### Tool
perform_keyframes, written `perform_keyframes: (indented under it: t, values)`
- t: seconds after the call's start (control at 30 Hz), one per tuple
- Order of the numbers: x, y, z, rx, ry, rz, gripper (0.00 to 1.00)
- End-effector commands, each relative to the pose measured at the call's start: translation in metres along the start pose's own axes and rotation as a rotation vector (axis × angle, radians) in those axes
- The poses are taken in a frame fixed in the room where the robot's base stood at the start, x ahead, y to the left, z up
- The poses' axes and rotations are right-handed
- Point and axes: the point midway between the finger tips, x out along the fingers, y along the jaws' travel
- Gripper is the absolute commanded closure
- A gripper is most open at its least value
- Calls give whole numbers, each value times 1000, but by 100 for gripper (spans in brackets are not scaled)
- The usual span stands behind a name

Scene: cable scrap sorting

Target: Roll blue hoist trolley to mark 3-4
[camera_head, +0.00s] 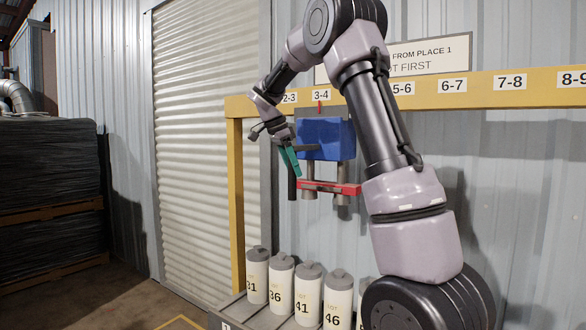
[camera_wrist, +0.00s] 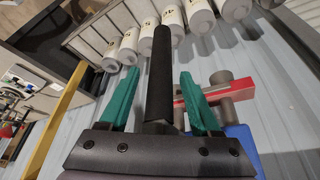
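The blue hoist trolley (camera_head: 327,139) hangs below the yellow beam (camera_head: 432,97), under the label 3-4 (camera_head: 321,97). A thin red pointer (camera_head: 319,108) stands above it, just under that label. A red bar (camera_head: 335,187) with grey cylinders hangs below the blue body. My gripper (camera_head: 294,172) is at the trolley's left side. In the wrist view its green fingers (camera_wrist: 159,75) are apart, with a black upright handle (camera_wrist: 163,70) between them and visible gaps on both sides. The trolley's blue edge (camera_wrist: 242,147) shows at lower right there.
Several white numbered canisters (camera_head: 309,297) stand in a row on a rack below the beam. A sign (camera_head: 430,57) is on the wall behind my arm. Stacked dark material (camera_head: 48,170) is at far left. The beam's yellow post (camera_head: 236,190) stands left of my gripper.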

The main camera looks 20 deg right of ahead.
Motion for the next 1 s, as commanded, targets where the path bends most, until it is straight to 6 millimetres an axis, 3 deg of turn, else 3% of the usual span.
perform_keyframes:
  t: [0.33,0.73,1.0]
  values:
    - [-9,0,0,0,0,-1,36]
    - [-85,-1,1,1,-1,-3,36]
    - [-107,0,0,-1,0,0,36]
